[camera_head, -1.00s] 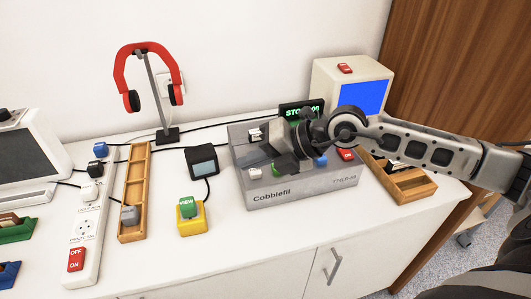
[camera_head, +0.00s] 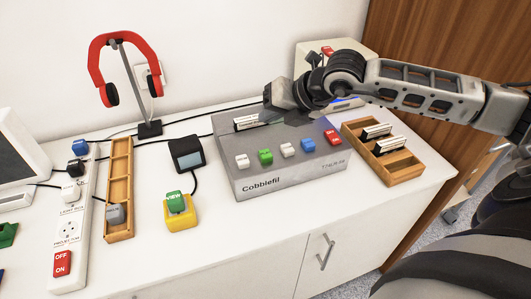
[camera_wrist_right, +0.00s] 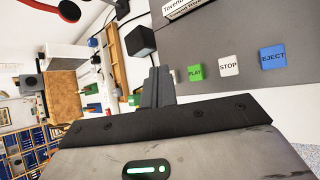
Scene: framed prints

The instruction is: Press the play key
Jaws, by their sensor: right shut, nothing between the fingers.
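The grey deck marked Cobblefil (camera_head: 295,182) stands on the white counter with a row of keys on its front. The green key (camera_head: 265,156) is second from the left; the right wrist view shows it labelled PLAY (camera_wrist_right: 195,73). Beside it are the white STOP key (camera_wrist_right: 229,65) and blue EJECT key (camera_wrist_right: 272,57). My right gripper (camera_head: 272,98) is shut and empty, above the back of the deck, apart from the keys. Its fingers also show in the right wrist view (camera_wrist_right: 157,86). My left gripper is in neither view.
A wooden tray with cassettes (camera_head: 398,174) stands right of the deck. A yellow box with a green VIEW button (camera_head: 176,202), a small dark screen (camera_head: 186,153), a long wooden tray (camera_head: 119,190) and a power strip (camera_head: 69,228) stand to the left. Red headphones (camera_head: 128,40) hang behind.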

